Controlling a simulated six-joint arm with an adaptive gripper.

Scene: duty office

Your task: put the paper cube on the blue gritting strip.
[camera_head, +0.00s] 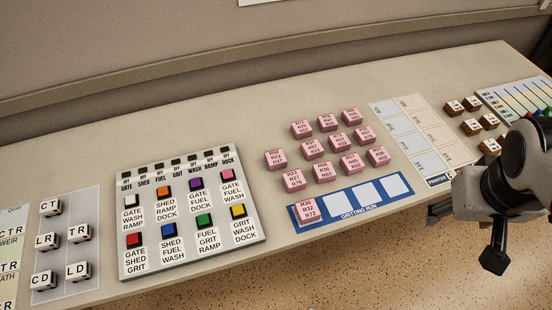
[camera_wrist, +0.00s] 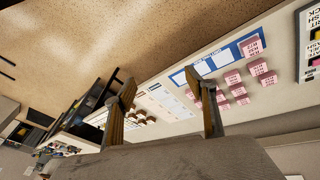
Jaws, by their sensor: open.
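Several pink printed blocks, the paper cubes (camera_head: 323,172), stand in loose rows behind the blue gritting strip (camera_head: 352,218). I cannot tell which one the task means. One pink block (camera_head: 308,210) sits on the strip's leftmost square; the other three white squares are bare. In the wrist view the strip (camera_wrist: 193,75) lies beyond my right finger, with one pink block (camera_wrist: 250,47) on it and more pink blocks (camera_wrist: 260,68) beside it. My gripper (camera_wrist: 160,78) is open and empty, its fingers wide apart. In the head view my arm is at the right, off the desk's front edge.
A panel of coloured buttons (camera_head: 192,265) stands left of the strip, with lettered white blocks (camera_head: 79,233) further left. The desk (camera_head: 240,120) behind the panel is clear.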

